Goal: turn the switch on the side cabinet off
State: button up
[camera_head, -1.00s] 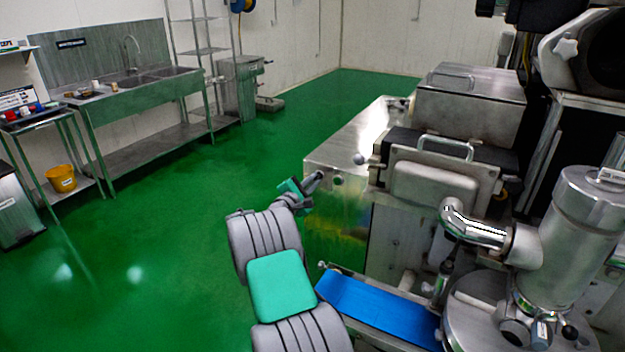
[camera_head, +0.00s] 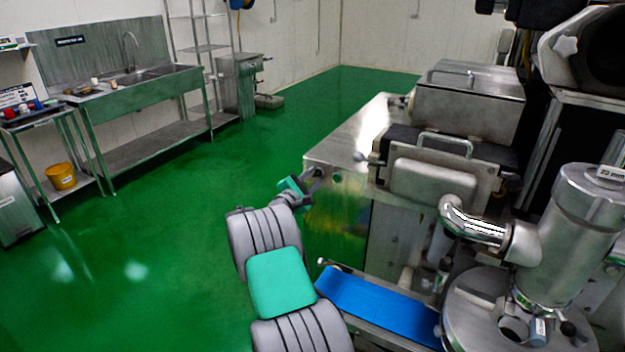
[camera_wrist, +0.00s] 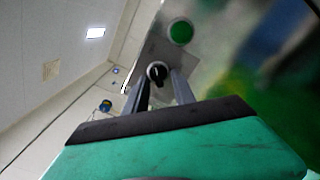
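The switch (camera_wrist: 157,72) is a black knob on a pale round base, on the bare metal side of the cabinet (camera_wrist: 146,50). In the wrist view it shows between and just beyond the two fingers of my gripper (camera_wrist: 160,88). The fingers are apart with nothing seen between them; I cannot tell whether they touch the knob. In the head view my gripper (camera_head: 310,176) is at the left end of the metal cabinet (camera_head: 335,150), and the switch is hidden there. A green round button (camera_wrist: 180,32) is beside the switch and also shows in the head view (camera_head: 337,177).
A blue conveyor belt (camera_head: 375,305) and a steel cylinder machine (camera_head: 570,235) stand at the right, close to my arm. The green floor (camera_head: 170,230) to the left is open. A sink table (camera_head: 150,90) stands along the far wall.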

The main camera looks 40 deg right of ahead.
jog(key=b+v, duration=0.1)
jog(key=v, duration=0.6)
jog(key=shift+a+b, duration=0.4)
jog(key=shift+s, duration=0.15)
